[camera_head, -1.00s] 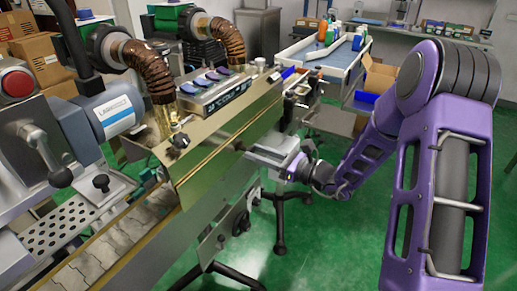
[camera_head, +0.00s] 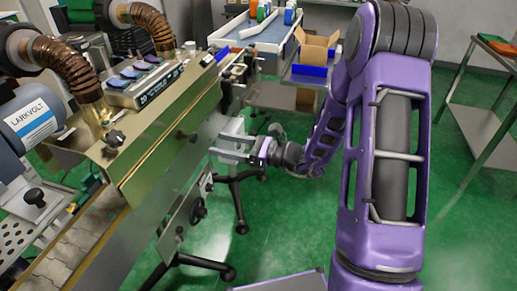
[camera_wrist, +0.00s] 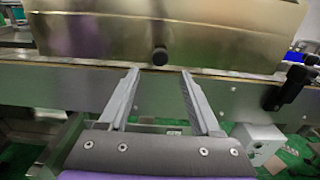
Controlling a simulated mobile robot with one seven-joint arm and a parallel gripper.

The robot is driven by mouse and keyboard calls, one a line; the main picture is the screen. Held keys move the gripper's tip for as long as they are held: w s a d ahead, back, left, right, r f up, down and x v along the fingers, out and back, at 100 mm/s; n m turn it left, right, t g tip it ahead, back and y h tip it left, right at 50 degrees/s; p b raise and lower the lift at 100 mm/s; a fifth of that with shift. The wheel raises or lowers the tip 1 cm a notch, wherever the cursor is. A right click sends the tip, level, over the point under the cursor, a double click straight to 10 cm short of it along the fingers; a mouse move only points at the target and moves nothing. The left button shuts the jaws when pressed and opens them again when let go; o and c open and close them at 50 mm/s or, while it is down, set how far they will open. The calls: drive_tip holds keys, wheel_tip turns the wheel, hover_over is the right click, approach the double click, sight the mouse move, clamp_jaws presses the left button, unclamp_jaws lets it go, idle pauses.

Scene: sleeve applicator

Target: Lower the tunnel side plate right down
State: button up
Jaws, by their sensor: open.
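The tunnel side plate (camera_head: 165,150) is a long, shiny brass-coloured panel along the near side of the tunnel in the head view, sloping outward. In the wrist view the plate (camera_wrist: 90,40) spans the top, with a small black knob (camera_wrist: 160,56) near its lower edge. My gripper (camera_wrist: 160,76) is open and empty; its two fingers point toward the plate, one either side of and just below the knob. I cannot tell how much gap is left. In the head view my gripper (camera_head: 220,147) is beside the machine, below the plate's right part.
A steel rail (camera_wrist: 75,85) runs below the plate, with a black clamp lever (camera_wrist: 288,90) at right. A conveyor (camera_head: 70,250) leads in at lower left. Copper hoses (camera_head: 80,75) rise above the tunnel. Green floor lies open to the right; a steel table (camera_head: 480,110) stands there.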

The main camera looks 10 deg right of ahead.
drive_tip(key=v, duration=1.1)
drive_tip(key=shift+p, duration=0.35)
drive_tip(key=shift+w, duration=0.1)
